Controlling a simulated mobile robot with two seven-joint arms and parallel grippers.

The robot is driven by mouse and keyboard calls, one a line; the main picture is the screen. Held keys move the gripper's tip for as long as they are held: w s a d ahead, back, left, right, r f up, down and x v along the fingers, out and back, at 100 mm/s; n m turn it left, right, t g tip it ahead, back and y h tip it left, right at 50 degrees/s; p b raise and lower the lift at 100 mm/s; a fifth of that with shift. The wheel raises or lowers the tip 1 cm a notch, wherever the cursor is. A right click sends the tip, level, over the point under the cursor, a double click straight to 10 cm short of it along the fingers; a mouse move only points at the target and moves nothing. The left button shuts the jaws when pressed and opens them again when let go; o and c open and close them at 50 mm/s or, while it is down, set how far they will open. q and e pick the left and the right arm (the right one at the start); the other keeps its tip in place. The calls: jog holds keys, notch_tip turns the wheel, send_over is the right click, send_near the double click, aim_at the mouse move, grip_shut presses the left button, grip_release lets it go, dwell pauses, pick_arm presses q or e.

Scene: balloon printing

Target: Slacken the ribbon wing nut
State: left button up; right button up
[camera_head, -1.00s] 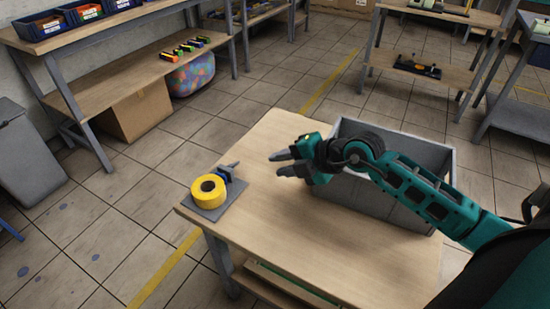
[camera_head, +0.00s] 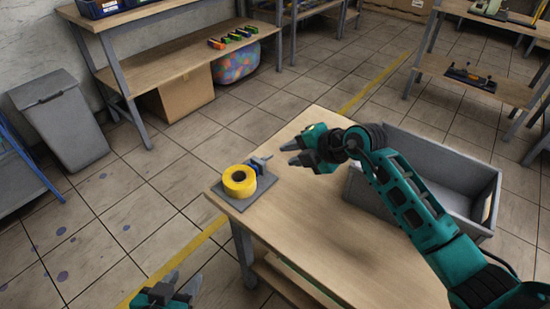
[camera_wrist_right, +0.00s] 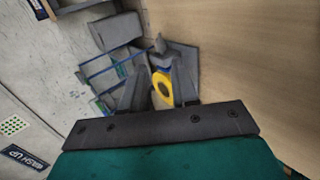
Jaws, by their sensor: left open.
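A yellow ribbon roll (camera_head: 239,181) sits on a grey base plate (camera_head: 222,193) at the table's left corner. Behind it on the plate is a small blue part with a grey piece (camera_head: 262,161) sticking out to the right. The wing nut is too small to make out for certain. My right gripper (camera_head: 288,153) is open and empty above the table, right of the grey piece and apart from it. In the right wrist view the yellow roll (camera_wrist_right: 162,88) shows between the fingers. My left gripper (camera_head: 182,284) is open at the bottom left, off the table, partly cut off by the frame.
A grey crate (camera_head: 455,165) stands on the right of the wooden table (camera_head: 310,235), behind my right arm. The table's front is clear. A shelf (camera_head: 170,70), a cardboard box (camera_head: 182,97) and a grey bin (camera_head: 62,120) stand across the floor.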

aim_at(271, 157)
jog(key=b+x, duration=0.2)
jog(key=x, duration=0.6)
jog(key=shift+w+a+f, duration=0.15)
jog(key=shift+w, duration=0.05)
grip_shut()
